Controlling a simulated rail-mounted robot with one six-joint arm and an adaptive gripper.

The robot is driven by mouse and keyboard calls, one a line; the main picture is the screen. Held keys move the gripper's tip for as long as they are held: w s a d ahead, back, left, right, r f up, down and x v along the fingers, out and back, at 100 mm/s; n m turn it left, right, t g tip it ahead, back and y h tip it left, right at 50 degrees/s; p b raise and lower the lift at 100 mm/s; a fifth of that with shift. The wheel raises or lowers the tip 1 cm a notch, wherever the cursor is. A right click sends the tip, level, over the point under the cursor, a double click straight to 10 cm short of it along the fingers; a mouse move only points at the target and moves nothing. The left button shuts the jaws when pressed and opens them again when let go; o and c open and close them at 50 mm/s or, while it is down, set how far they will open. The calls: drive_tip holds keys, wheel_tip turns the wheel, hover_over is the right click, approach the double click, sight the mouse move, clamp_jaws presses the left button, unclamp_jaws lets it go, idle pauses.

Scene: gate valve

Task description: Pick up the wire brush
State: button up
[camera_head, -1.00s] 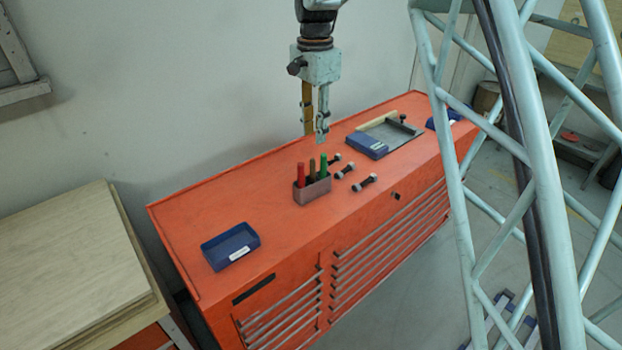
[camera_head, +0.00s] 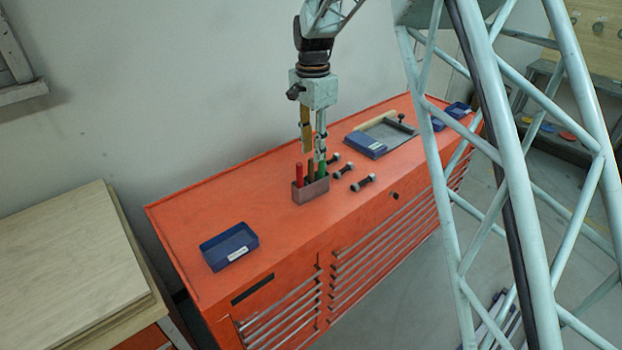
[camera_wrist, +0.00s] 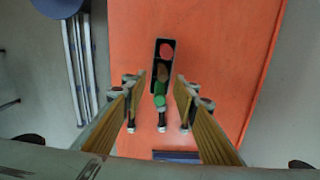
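A small grey-brown holder (camera_head: 311,190) stands upright on the orange cabinet top with red, brown and green handles in it. In the wrist view the red handle (camera_wrist: 167,50), brown handle (camera_wrist: 162,72) and green handle (camera_wrist: 160,88) form a row in the holder (camera_wrist: 155,61). The heads are hidden, so I cannot tell which handle belongs to the wire brush. My gripper (camera_head: 314,155) points down over the holder. In the wrist view my gripper (camera_wrist: 157,98) is open, its fingers on either side of the row near the green handle, with nothing visibly held.
Several dark bolt-like pieces (camera_head: 363,182) lie right of the holder. A grey tray (camera_head: 400,133) with a blue box (camera_head: 365,144) lies further back. A blue bin (camera_head: 229,246) sits at the front left. The orange cabinet top (camera_head: 262,205) is clear between bin and holder.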

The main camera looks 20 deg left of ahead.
sight(311, 167)
drive_tip(key=shift+f, duration=1)
drive_tip(key=shift+a+f, duration=0.15)
drive_tip(key=shift+f, duration=1.2)
drive_tip(key=shift+a+f, duration=0.15)
drive_tip(key=shift+f, duration=1.15)
clamp_jaws()
drive_tip(key=shift+r, duration=0.15)
drive_tip(key=shift+r, duration=4.9)
